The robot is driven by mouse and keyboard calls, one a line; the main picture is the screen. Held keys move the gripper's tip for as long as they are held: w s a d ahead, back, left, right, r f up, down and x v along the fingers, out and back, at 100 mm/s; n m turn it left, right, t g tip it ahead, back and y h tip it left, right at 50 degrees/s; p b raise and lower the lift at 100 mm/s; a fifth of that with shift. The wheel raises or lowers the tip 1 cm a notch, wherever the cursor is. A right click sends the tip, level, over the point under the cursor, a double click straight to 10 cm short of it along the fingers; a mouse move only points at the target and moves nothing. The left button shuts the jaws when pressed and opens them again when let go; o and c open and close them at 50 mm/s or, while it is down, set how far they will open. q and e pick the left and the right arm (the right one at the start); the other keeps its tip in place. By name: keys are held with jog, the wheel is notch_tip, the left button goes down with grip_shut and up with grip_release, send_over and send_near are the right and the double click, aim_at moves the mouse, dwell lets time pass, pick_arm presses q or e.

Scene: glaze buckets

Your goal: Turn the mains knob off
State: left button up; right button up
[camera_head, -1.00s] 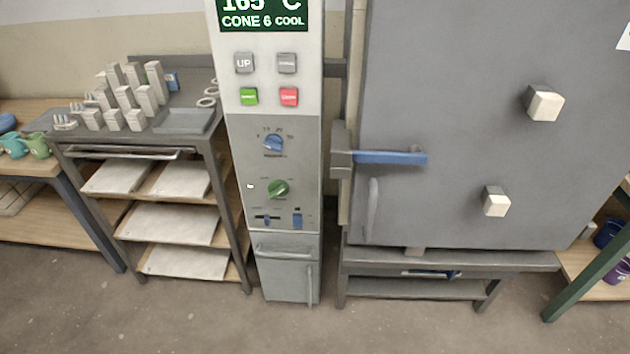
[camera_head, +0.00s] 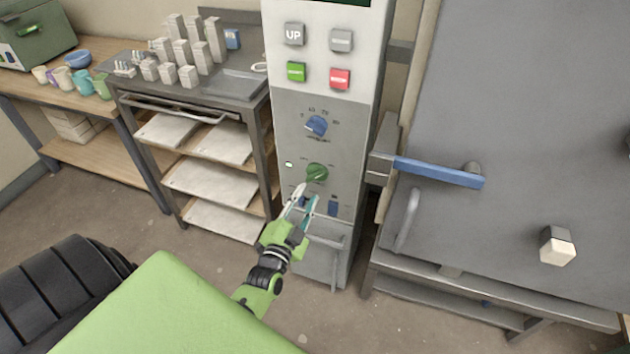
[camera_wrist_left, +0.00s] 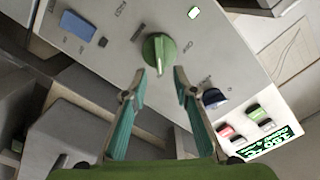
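The green knob (camera_head: 317,172), taken as the mains knob, sits on the grey control panel (camera_head: 290,140) of the kiln controller. It also shows in the wrist view (camera_wrist_left: 158,49), with a pale pointer line on it; the small labels around it are too blurred to read. My left gripper (camera_head: 306,193) is just below the knob in the head view, fingers pointing up at it. In the wrist view the left gripper (camera_wrist_left: 159,72) is open and empty, its tips a little short of the knob, one toward each side. My right gripper is not in view.
A blue knob (camera_head: 316,125) sits above the green one, with push buttons higher up. A blue rocker (camera_head: 333,208) is below right. A small pale light (camera_head: 289,164) glows at left. The kiln's blue door handle (camera_head: 438,173) juts out at right; a shelf rack (camera_head: 190,101) stands left.

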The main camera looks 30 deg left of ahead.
aim_at(316, 178)
pick_arm(q)
jog(key=x, duration=0.6)
jog(key=shift+w, duration=0.3)
grip_shut()
